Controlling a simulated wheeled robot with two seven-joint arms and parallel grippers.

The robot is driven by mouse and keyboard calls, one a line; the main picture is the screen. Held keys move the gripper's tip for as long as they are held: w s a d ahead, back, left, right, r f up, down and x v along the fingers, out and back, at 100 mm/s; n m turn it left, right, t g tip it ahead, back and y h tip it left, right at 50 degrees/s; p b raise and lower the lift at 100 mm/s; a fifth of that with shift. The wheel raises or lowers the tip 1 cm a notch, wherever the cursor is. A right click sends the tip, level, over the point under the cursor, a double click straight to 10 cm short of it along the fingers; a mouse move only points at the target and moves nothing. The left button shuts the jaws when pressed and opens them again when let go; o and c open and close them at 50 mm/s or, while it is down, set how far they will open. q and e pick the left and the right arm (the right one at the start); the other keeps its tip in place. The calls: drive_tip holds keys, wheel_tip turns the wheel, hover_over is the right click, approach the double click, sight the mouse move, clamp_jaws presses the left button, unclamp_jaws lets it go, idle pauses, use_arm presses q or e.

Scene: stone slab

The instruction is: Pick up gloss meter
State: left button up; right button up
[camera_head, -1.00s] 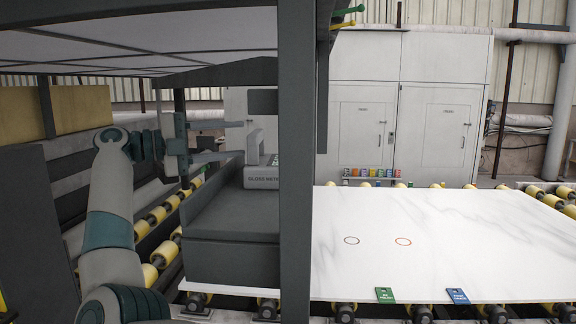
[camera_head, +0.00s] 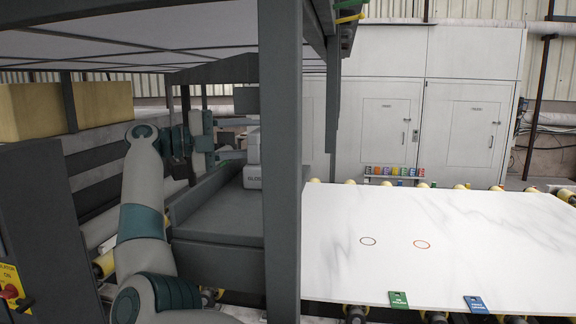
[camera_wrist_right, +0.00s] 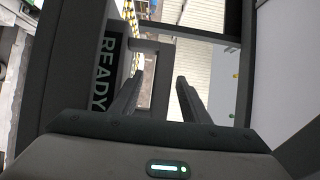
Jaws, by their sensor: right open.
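The gloss meter (camera_head: 252,174) is a light grey device with lettering on its front. It sits on the dark tray (camera_head: 215,208), with its right side hidden behind a post. In the right wrist view its dark panel reads READY (camera_wrist_right: 107,75), turned sideways, and its grey handle loop (camera_wrist_right: 148,44) shows ahead between the fingers. My right gripper (camera_wrist_right: 160,78) is open and empty, its fingers pointing at the handle. In the head view its arm reaches up on the left, with the gripper left of the meter and its fingertips hard to make out. My left gripper is not in view.
A dark upright post (camera_head: 281,160) stands in front of the meter, under a low canopy (camera_head: 130,40). A white marble slab (camera_head: 480,225) on yellow rollers lies to the right, with a green tag (camera_head: 398,299) and a blue tag (camera_head: 475,304). A yellow panel (camera_head: 12,288) with a red button is at lower left.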

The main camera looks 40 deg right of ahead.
drive_tip(key=shift+a, duration=0.1)
drive_tip(key=shift+a+r, duration=0.1)
drive_tip(key=shift+a, duration=0.15)
drive_tip(key=shift+d, duration=0.15)
drive_tip(key=c, duration=0.9)
clamp_jaws()
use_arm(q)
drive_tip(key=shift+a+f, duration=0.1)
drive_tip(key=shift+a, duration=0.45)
